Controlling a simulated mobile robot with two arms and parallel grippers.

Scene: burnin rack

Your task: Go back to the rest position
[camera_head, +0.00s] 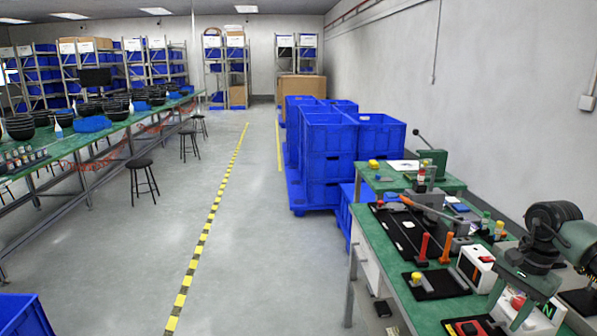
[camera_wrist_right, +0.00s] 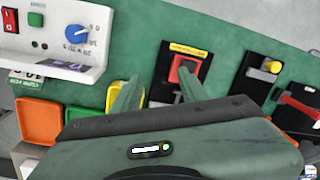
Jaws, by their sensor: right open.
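My right gripper (camera_head: 508,309) is at the lower right of the head view, above the green workbench (camera_head: 404,290). In the right wrist view its two green fingers (camera_wrist_right: 158,88) are spread apart with nothing held between them. My left gripper is not in view.
A white control box (camera_wrist_right: 62,32) with a blue knob and an orange tray (camera_wrist_right: 40,120) lie near the right gripper. A black fixture plate (camera_head: 402,229) with tools is on the bench. Blue crates (camera_head: 328,135) stand behind.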

